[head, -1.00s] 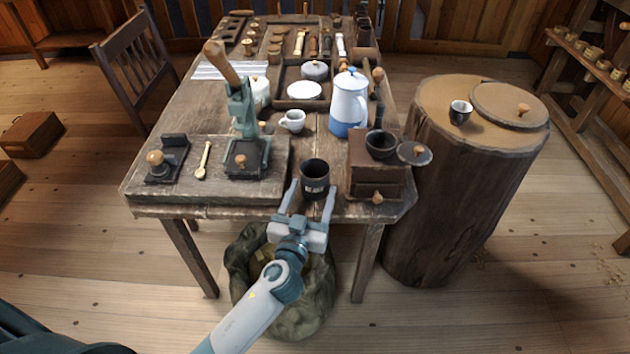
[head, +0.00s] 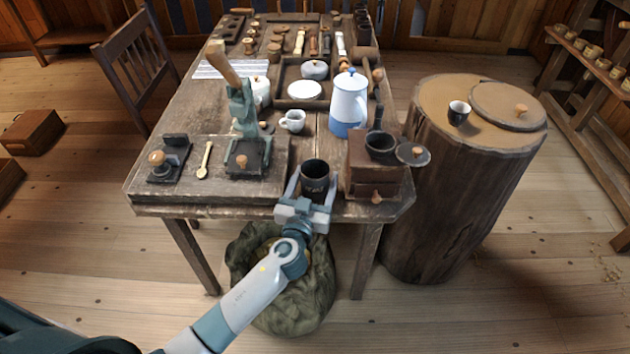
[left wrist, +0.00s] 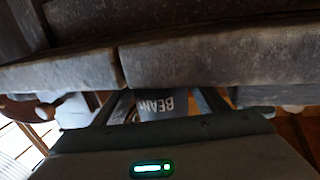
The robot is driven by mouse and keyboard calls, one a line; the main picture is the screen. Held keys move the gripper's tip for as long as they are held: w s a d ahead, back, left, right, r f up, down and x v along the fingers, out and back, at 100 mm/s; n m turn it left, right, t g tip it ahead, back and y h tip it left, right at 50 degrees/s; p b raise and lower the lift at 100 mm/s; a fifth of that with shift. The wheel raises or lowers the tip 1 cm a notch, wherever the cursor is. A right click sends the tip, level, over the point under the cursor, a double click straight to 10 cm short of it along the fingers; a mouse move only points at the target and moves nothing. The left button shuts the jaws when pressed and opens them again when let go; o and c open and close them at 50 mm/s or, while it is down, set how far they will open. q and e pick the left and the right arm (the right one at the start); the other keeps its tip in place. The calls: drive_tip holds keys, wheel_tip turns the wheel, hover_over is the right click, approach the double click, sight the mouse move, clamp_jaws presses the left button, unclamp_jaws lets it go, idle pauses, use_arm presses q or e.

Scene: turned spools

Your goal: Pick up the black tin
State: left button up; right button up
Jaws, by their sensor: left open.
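The black tin (head: 315,175) stands upright near the table's front edge, open at the top, with pale lettering on its side. In the left wrist view the tin (left wrist: 163,104) shows upside down with letters reading "BEAN", partly hidden by my gripper's body. My left gripper (head: 312,184) is open, with one finger on each side of the tin. I cannot tell whether the fingers touch it. My right gripper is not in view.
A wooden grinder box (head: 372,180) with a dark bowl stands close to the right of the tin. A board (head: 275,182) with a press lies to the left. A blue and white pot (head: 348,105) and a white cup (head: 292,121) stand behind. A sack (head: 290,300) sits below the table edge.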

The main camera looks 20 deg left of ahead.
sight(316, 168)
use_arm(q)
drive_tip(key=c, duration=0.9)
drive_tip(key=shift+r, duration=0.1)
drive_tip(key=shift+r, duration=0.5)
wheel_tip(316, 168, up, 3)
drive_tip(key=shift+s+r, duration=0.1)
drive_tip(key=shift+r, duration=0.1)
drive_tip(key=s+d+r, duration=0.1)
drive_tip(key=s+r, duration=0.1)
drive_tip(key=s, duration=0.1)
drive_tip(key=s+d+r, duration=0.2)
drive_tip(key=s, duration=0.1)
drive_tip(key=s+d+r, duration=0.2)
drive_tip(key=s, duration=0.2)
drive_tip(key=shift+s+d+r, duration=0.1)
drive_tip(key=shift+d+r, duration=0.1)
drive_tip(key=shift+r, duration=0.1)
